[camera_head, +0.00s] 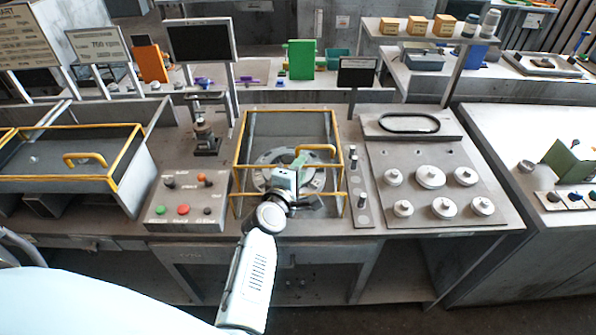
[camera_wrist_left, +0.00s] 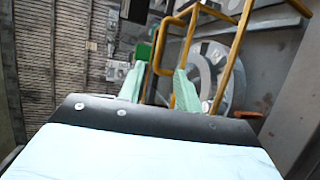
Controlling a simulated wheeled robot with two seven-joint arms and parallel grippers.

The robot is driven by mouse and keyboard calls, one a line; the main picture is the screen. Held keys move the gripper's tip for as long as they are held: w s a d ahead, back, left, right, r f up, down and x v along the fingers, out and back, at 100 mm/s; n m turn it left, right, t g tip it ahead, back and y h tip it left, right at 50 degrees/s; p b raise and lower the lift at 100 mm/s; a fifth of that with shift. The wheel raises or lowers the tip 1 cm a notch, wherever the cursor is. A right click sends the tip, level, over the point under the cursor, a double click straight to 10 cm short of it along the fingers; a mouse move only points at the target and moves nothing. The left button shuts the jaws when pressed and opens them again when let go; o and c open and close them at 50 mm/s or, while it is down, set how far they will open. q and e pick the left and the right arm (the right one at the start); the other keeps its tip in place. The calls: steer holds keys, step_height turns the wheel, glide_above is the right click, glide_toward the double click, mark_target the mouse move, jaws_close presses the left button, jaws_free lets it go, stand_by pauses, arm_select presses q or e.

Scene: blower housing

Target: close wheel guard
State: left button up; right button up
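The wheel guard (camera_head: 337,133) is a yellow-edged frame with a yellow handle (camera_head: 318,148), at the middle of the bench in the head view. Its exact tilt is hard to tell. The round grey wheel (camera_head: 265,158) shows behind the frame, partly hidden by my arm. My left gripper (camera_head: 299,163) is in front of the guard, just left of and below the handle. In the left wrist view, the green fingers of my left gripper (camera_wrist_left: 158,85) are apart, with the handle (camera_wrist_left: 160,55) beyond and near the gap between them. Contact cannot be told. My right gripper is not in view.
A button box (camera_head: 187,203) stands left of the guard, with a second yellow-edged enclosure (camera_head: 118,172) farther left. A narrow strip with knobs (camera_head: 361,215) and a plate with several round discs (camera_head: 430,177) lie to the right. A dark screen (camera_head: 200,42) stands behind.

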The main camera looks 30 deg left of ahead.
arm_select(q)
steer(key=shift+s, duration=0.3)
